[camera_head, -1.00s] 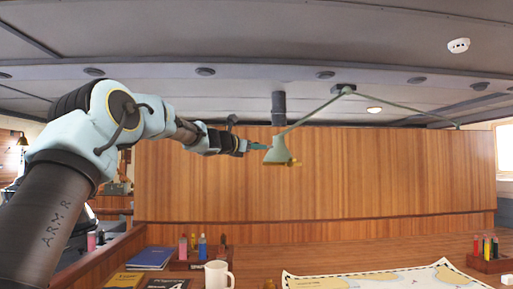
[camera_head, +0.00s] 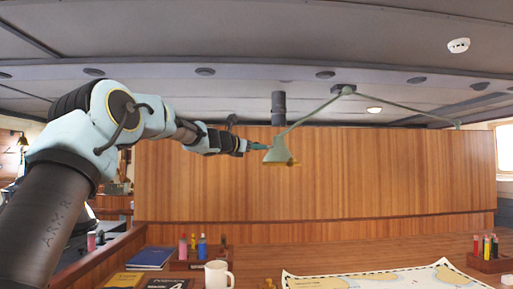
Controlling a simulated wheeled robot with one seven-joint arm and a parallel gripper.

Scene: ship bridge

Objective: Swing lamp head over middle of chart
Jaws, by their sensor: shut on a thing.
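The lamp head (camera_head: 279,152) is a pale green cone hanging at the end of a thin jointed green arm (camera_head: 398,107), in front of the wood panel. My gripper (camera_head: 259,146) reaches in from the left and is shut on the left side of the lamp head; the exact contact is small and hard to make out. The chart (camera_head: 385,280) lies on the table at the bottom, its near part cut off by the picture edge. The lamp head is high above the table, over the chart's left end in the picture.
A white mug (camera_head: 218,275), a rack with coloured bottles (camera_head: 190,263) and books (camera_head: 150,258) stand left of the chart. A holder with markers (camera_head: 487,252) stands at the right. A dark cylinder (camera_head: 278,108) shows behind the lamp arm. The air right of the lamp head is clear.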

